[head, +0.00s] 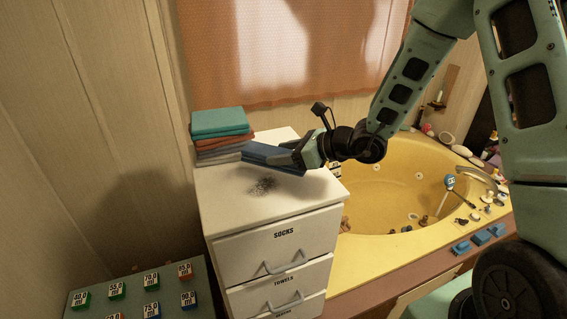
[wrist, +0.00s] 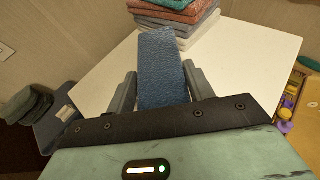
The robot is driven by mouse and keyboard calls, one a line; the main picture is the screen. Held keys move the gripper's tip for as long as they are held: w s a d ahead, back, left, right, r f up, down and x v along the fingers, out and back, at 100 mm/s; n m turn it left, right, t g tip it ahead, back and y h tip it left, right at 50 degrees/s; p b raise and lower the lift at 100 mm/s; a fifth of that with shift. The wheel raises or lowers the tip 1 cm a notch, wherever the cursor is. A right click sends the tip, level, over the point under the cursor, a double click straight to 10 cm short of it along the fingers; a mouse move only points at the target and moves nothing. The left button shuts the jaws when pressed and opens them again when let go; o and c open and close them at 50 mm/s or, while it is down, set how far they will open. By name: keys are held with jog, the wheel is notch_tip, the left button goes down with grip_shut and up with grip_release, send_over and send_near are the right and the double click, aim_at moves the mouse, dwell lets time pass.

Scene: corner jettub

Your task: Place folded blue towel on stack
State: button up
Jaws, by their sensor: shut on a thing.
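The folded blue towel (head: 272,157) is held in my gripper (head: 300,155) above the white dresser top, just right of the stack. My gripper is shut on it. In the wrist view the blue towel (wrist: 161,68) sits between the two fingers (wrist: 155,90), its far end near the stack. The stack of folded towels (head: 220,137) stands at the back left of the dresser top, with a teal towel (head: 220,122) uppermost and reddish and grey ones below. The stack also shows at the top of the wrist view (wrist: 178,20). The held towel appears lower than the stack's top.
The white dresser (head: 225,208) has drawers labelled SOCKS and TOWELS. A dark speckled patch (head: 262,186) marks its top. A yellow tub (head: 400,190) with small items on its rim is at right. A grey-green surface with labelled blocks (head: 150,282) is at lower left. An orange curtain (head: 290,50) hangs behind.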

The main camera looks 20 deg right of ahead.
jog(key=shift+f+p, duration=0.35)
jog(key=shift+f, duration=1.45)
jog(key=shift+f, duration=0.1)
jog(key=shift+f, duration=0.15)
jog(key=o, duration=1)
